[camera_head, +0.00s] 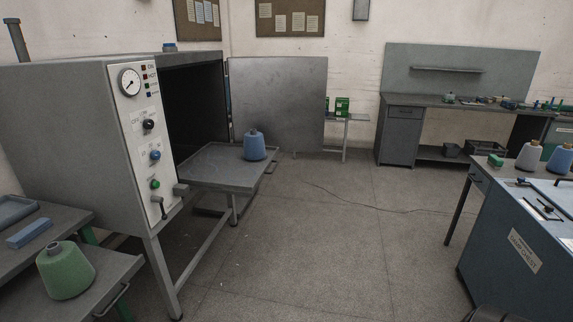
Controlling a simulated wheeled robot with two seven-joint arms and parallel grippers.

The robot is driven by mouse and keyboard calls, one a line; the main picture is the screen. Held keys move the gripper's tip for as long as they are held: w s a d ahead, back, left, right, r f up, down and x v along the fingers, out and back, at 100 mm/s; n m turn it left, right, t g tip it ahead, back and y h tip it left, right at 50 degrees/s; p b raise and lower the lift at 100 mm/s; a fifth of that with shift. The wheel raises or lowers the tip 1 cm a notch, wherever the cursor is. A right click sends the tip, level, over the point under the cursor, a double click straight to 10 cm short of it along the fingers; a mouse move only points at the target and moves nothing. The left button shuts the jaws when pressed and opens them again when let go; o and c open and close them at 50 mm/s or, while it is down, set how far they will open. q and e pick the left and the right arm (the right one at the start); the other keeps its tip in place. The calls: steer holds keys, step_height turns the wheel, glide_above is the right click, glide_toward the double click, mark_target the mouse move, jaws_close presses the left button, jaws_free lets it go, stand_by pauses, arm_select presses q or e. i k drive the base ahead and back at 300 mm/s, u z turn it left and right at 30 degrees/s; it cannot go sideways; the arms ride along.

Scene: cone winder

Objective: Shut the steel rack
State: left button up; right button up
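The steel rack (215,172) is a flat grey tray with a low rim, drawn out of the open front of a grey oven-like cabinet (75,130). A handle (271,168) is on its right edge. A blue yarn cone (255,146) stands upright on the rack, near its right end. The cabinet's door (275,105) stands wide open behind the rack. The cabinet's interior (195,105) is dark, and its contents cannot be made out.
A lower left bench (110,275) holds a green cone (65,270) and a blue block (30,232). A blue-grey machine (515,250) stands at right, with cones behind it. A workbench (400,125) stands at the back. The middle floor is open, crossed by a thin cable (345,197).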

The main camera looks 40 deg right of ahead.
mark_target(217, 167)
steer(key=z, duration=0.6)
steer(key=i, duration=0.7)
steer(key=z, duration=0.55)
steer(key=k, duration=0.55)
steer(key=z, duration=0.45)
steer(key=i, duration=1.7)
steer(key=u, duration=1.35)
steer(key=i, duration=0.45)
steer(key=u, duration=0.45)
